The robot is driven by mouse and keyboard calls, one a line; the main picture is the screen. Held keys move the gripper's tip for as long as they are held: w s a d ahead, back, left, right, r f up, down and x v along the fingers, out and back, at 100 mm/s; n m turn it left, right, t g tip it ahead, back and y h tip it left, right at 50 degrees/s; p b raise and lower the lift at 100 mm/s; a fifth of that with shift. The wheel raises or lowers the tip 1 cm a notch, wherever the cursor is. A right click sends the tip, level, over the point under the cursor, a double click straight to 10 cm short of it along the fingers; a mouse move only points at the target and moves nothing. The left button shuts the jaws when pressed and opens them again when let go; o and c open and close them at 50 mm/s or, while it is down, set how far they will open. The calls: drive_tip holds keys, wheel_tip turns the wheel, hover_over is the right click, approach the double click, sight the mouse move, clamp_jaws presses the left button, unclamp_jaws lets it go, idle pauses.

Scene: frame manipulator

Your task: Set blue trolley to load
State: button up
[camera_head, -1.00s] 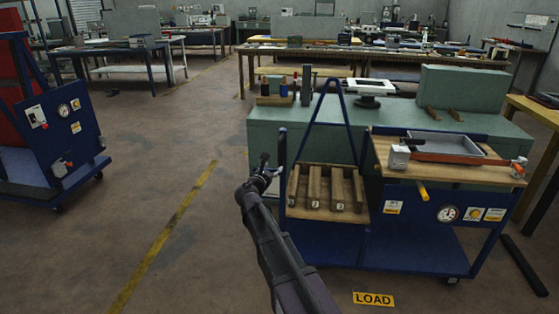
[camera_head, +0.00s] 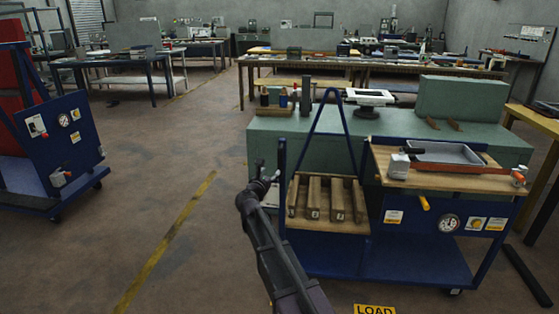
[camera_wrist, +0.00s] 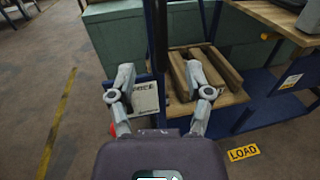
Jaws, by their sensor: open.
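The blue trolley (camera_head: 415,262) stands at the right, in front of a green bench. It has an A-shaped blue frame, a wooden tray with several wooden blocks (camera_head: 338,200), and a wooden top. A yellow LOAD floor label (camera_head: 374,309) lies before it; it also shows in the wrist view (camera_wrist: 244,153). My gripper (camera_head: 262,172) is open at the trolley's left side, near an upright blue post (camera_head: 282,185). In the wrist view, my gripper's fingers (camera_wrist: 160,82) spread on either side of the post and a white plate (camera_wrist: 145,99) with partly hidden lettering. I cannot tell if they touch.
A second blue trolley with a red panel (camera_head: 62,140) stands at the left. A yellow floor line (camera_head: 170,240) crosses the open floor between. The green bench (camera_head: 265,130) is behind the blue trolley; a yellow table (camera_head: 535,118) stands at the far right.

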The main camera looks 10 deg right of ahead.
sight(279, 160)
drive_tip(key=x, duration=1.1)
drive_tip(key=shift+w+f, duration=0.1)
